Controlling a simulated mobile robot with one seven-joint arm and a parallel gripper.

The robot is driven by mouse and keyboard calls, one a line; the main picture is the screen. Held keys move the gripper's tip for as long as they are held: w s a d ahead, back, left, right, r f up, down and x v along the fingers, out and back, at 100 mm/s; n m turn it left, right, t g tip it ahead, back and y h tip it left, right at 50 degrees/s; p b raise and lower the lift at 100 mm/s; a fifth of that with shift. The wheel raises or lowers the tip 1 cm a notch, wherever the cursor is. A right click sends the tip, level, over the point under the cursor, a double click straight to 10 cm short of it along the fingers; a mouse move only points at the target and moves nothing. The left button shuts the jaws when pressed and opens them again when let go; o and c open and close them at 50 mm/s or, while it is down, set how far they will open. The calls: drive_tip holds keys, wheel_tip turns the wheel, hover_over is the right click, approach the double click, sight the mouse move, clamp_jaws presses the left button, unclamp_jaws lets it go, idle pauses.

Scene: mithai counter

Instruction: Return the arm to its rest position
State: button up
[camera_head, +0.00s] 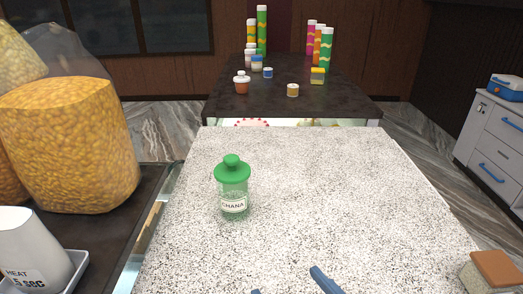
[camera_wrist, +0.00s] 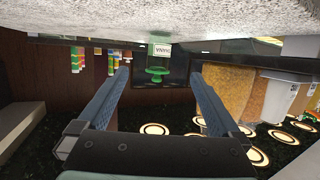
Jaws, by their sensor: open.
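My gripper (camera_wrist: 160,95) shows in the wrist view with its two blue fingers wide apart and nothing between them. Its picture is upside down, with the counter along the top. In the head view only blue fingertips (camera_head: 324,280) show at the bottom edge, above the near part of the speckled counter (camera_head: 330,190). A jar with a green lid and a CHANA label (camera_head: 232,190) stands upright on the counter, left of centre. The jar (camera_wrist: 159,60) also shows beyond the fingers in the wrist view, apart from them.
A brown-topped box (camera_head: 492,270) sits at the counter's front right. Large bags of yellow snacks (camera_head: 70,145) and a white cup-like item (camera_head: 30,250) stand on the left. A dark table (camera_head: 300,100) behind holds small jars and colourful tubes. The counter's middle and right are clear.

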drive_tip(key=w+r+m+t+h, duration=0.1)
drive_tip(key=w+r+t+h, duration=0.2)
drive_tip(key=r, duration=0.6)
drive_tip(key=w+r+m+t, duration=0.1)
drive_tip(key=w+r+t, duration=0.3)
drive_tip(key=r, duration=0.6)
drive_tip(key=s+a+r+m+t+h, duration=0.1)
drive_tip(key=s+a+r+t, duration=0.1)
drive_tip(key=r, duration=0.7)
drive_tip(key=s+a+r+m+t+h, duration=0.1)
drive_tip(key=s+r+t, duration=0.3)
drive_tip(key=r, duration=0.6)
drive_tip(key=shift+s+a+r+t, duration=0.3)
drive_tip(key=shift+s+a+t, duration=0.1)
drive_tip(key=shift+a, duration=0.35)
